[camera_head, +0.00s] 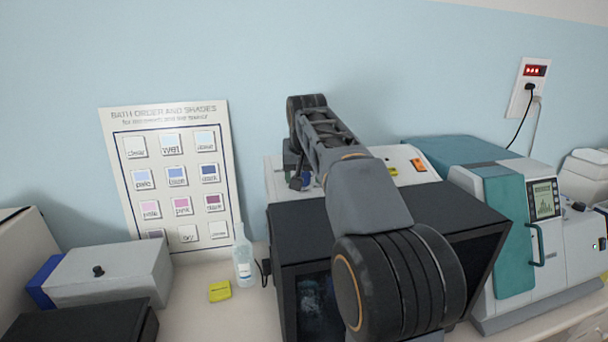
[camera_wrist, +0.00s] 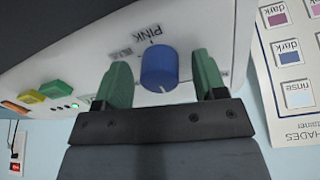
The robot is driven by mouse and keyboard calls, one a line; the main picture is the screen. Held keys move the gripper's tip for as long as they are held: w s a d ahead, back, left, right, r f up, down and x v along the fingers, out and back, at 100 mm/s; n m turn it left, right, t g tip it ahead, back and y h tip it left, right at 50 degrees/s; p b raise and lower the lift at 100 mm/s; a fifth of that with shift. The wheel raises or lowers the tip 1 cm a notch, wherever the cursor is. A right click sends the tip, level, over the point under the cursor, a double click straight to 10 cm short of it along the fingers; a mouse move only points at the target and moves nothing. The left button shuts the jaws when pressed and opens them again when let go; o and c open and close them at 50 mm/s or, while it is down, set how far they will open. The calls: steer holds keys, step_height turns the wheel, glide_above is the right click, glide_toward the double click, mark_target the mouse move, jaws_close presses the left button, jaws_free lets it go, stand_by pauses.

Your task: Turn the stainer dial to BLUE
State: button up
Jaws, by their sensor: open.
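The stainer's dial (camera_wrist: 159,68) is a blue round knob on a white panel (camera_wrist: 205,25) in the wrist view. A PINK label shows upside down beside the knob, with a second label next to it too blurred to read. A small pale mark shows at the knob's lower edge. My gripper (camera_wrist: 161,62) is open, with one green finger on each side of the knob and visible gaps between. In the head view the white stainer top (camera_head: 405,170) shows behind my arm; the dial and my gripper's fingers are hidden there.
A green button (camera_wrist: 57,88) and a yellow button (camera_wrist: 33,97) sit on the panel left of the dial. A shade chart (camera_head: 130,180) leans on the wall. A black box (camera_head: 450,210) stands in front of the stainer. A clear bottle (camera_head: 243,262) stands left of it.

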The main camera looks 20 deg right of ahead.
steer(key=shift+c, duration=0.4)
steer(key=c, duration=0.9)
steer(key=shift+o, duration=0.2)
